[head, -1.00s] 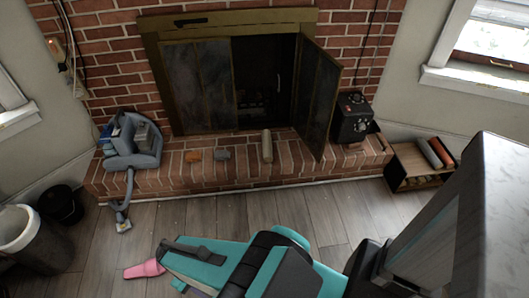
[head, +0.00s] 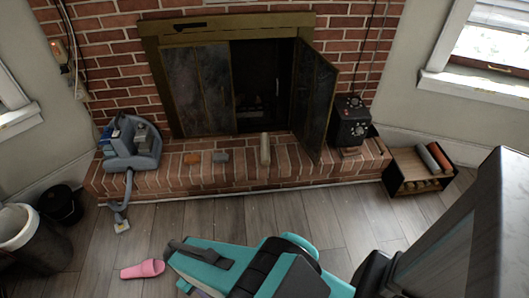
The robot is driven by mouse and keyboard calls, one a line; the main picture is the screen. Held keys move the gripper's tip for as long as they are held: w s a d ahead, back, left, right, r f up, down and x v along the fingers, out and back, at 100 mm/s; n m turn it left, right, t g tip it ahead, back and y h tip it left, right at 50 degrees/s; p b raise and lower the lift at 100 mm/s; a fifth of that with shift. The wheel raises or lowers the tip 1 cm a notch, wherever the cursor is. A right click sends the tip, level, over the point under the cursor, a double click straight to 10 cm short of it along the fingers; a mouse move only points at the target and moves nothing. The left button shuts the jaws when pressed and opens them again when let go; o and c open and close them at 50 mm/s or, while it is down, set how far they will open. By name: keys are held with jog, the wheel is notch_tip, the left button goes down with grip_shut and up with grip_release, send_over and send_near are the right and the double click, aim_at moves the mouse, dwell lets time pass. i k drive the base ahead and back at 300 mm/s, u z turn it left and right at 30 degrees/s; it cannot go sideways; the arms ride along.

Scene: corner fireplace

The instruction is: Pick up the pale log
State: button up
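The pale log (head: 265,149) is a beige-grey, elongated piece on the brick hearth, in front of the fireplace opening. Its long side points towards the fireplace. Nothing covers it in the head view. My teal and black arm reaches in from the lower right. My gripper (head: 174,255) appears to be at the arm's left end, low in the picture. It is well apart from the log, and I cannot make out whether its fingers are open or shut.
The hearth (head: 235,177) also bears an orange-brown block (head: 192,158), a grey block (head: 221,156), a grey vacuum-like appliance (head: 131,148) and a black box (head: 350,123). The open fireplace door (head: 315,105) stands right of the log. A pink slipper (head: 142,269) lies on the floor.

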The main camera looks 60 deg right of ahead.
aim_at(266, 150)
jog(key=z, duration=0.05)
jog(key=i, duration=0.95)
jog(key=u, duration=0.05)
